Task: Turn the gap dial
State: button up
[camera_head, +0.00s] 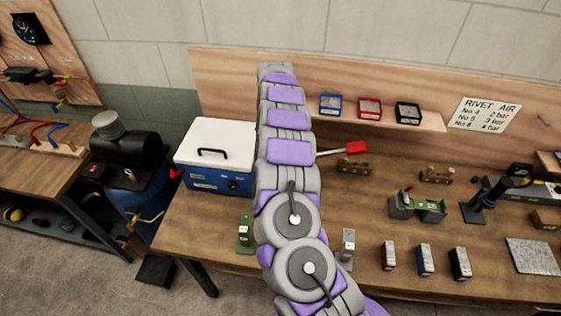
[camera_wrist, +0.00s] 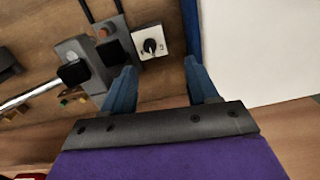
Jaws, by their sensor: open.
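The dial lies just beyond the fingertips, a little left of the middle of the gap, and looks untouched. In the head view my own arm hides the gripper and I cannot make out this dial.
Beside the dial stands a grey device (camera_wrist: 85,62) with black parts and a metal bar. A white surface with a blue edge (camera_wrist: 255,50) lies close on the right. In the head view a blue box with white lid (camera_head: 215,155) stands left of my arm; several blocks and tools stand right.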

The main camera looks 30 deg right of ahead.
jog(key=shift+m+h, duration=0.3)
jog(key=shift+m, duration=0.1)
jog(key=d+f, duration=0.1)
jog(key=f, duration=0.5)
jog(key=d+f+p, duration=0.1)
jog(key=f, duration=0.5)
jog(key=d+f, duration=0.2)
jog(key=f, duration=0.4)
jog(key=shift+w+f+p, duration=0.3)
jog(key=shift+w+f, duration=0.05)
jog(key=shift+c, duration=0.2)
jog(key=c, duration=1)
